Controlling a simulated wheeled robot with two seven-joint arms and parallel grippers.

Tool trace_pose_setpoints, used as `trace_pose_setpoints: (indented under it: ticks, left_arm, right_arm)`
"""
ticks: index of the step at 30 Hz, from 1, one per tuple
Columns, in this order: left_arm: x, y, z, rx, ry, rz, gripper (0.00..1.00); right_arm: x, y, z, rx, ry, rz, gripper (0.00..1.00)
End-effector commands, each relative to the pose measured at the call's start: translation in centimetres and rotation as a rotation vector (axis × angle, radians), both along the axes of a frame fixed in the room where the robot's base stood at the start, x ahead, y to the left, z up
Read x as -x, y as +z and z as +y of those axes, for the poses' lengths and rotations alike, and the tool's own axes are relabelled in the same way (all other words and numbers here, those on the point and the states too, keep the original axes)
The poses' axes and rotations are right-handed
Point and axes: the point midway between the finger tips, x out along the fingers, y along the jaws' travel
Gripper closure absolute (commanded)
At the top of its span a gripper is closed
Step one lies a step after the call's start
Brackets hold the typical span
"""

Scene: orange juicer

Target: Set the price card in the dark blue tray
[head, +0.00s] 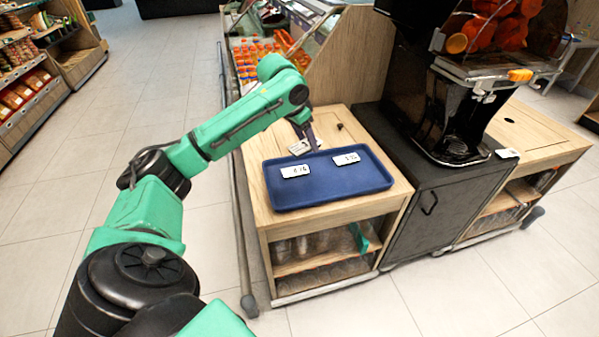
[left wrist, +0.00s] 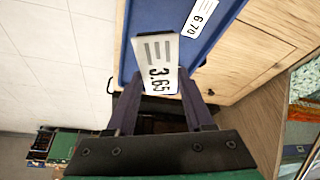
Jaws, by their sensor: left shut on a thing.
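My left gripper (head: 311,137) is shut on a white price card (head: 299,147) reading 3.65 and points down at the far edge of the dark blue tray (head: 330,191). In the left wrist view, the card (left wrist: 156,58) sticks out from between the fingers (left wrist: 160,87) and overlaps the tray (left wrist: 150,14). I cannot tell whether it touches the tray. Two other white price cards lie in the tray, one at the left (head: 296,171) and one at the right (head: 346,159). In the left wrist view, a card in the tray (left wrist: 201,17) reads 6.70. My right gripper is out of view.
The tray sits on a wooden cabinet (head: 400,190) with glasses on its shelves. A black juicer (head: 455,110) stands to the right, with another white card (head: 507,153) beside it. Orange bottles (head: 255,50) stand behind. Bare wood surrounds the tray.

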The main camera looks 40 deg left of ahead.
Motion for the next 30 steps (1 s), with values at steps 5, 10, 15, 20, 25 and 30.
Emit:
trace_pose_setpoints:
  ticks: [5, 10, 15, 20, 25, 30]
  left_arm:
    - [0.2, -6.3, 0.0, -0.002, 0.0, 0.009, 1.0]
    - [0.1, -11.5, 0.0, 0.001, 0.0, 0.005, 1.0]
    - [0.1, -14.2, 0.0, 0.0, -0.001, 0.003, 1.0]
    - [0.1, -17.2, 0.0, 0.0, 0.001, 0.004, 1.0]
    - [0.0, -18.0, 0.0, -0.001, -0.001, 0.0, 1.0]
    - [0.0, -18.1, 0.0, -0.001, -0.001, 0.001, 1.0]
  right_arm:
    - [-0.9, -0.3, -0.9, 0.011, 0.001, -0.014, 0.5]
    - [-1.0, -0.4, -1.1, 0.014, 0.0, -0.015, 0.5]
    - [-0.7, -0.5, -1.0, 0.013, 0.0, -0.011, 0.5]
    - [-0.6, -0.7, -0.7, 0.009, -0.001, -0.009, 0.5]
    - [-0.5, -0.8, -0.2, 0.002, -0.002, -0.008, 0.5]
    - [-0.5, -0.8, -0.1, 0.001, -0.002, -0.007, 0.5]
